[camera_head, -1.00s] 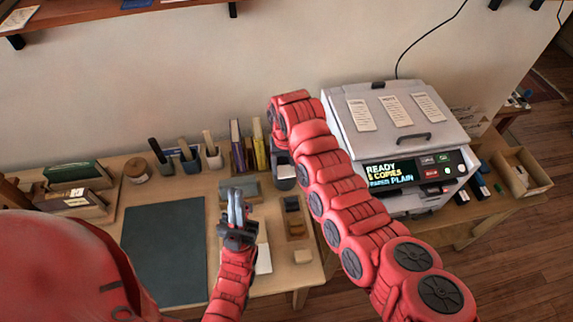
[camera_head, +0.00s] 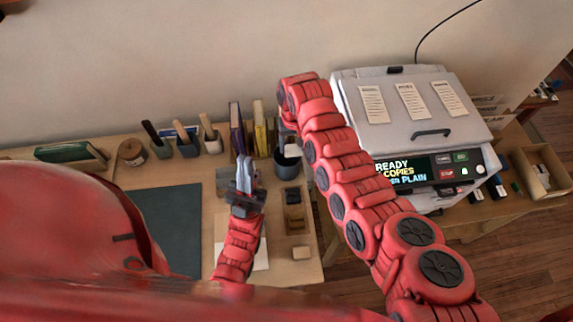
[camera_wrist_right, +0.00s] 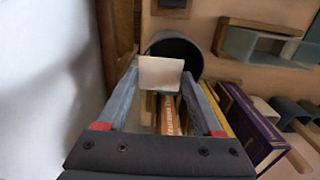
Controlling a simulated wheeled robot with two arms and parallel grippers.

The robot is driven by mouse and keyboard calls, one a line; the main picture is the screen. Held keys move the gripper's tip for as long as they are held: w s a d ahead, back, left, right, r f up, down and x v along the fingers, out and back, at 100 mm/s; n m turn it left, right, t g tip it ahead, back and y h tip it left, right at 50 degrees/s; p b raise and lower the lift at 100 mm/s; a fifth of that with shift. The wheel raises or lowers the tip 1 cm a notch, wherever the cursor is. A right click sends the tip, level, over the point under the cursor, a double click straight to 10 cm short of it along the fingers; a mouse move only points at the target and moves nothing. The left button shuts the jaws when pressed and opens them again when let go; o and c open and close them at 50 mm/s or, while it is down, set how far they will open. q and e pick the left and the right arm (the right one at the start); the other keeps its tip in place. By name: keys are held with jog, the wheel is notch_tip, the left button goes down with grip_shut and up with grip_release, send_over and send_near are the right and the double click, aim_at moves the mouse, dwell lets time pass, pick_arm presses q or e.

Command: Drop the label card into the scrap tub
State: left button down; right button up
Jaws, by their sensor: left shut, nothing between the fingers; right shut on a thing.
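The pale label card (camera_wrist_right: 160,74) is held between the fingertips of my right gripper (camera_wrist_right: 160,82), which is shut on it. In the right wrist view the card overlaps the mouth of the dark grey round scrap tub (camera_wrist_right: 186,47); I cannot tell how high above it the card is. In the head view the card (camera_head: 292,150) shows small and pale at the tub (camera_head: 287,169), and my right arm hides most of the gripper. My left gripper (camera_head: 245,165) is shut and empty, left of the tub.
Upright books (camera_head: 248,135) stand left of the tub by the wall. Pen holders (camera_head: 187,147) stand further left. A copier (camera_head: 410,125) is on the right. A dark mat (camera_head: 175,225) lies on the table at left.

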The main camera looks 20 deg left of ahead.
jog(key=shift+f, duration=0.55)
jog(key=shift+r, duration=0.1)
jog(key=o, duration=1.3)
jog(key=shift+r, duration=0.1)
jog(key=shift+w+r, duration=0.1)
jog(key=shift+r, duration=0.1)
notch_tip(320, 180, up, 6)
jog(key=shift+f+b, duration=0.2)
jog(key=shift+b, duration=0.95)
notch_tip(320, 180, up, 11)
jog(key=shift+r, duration=0.1)
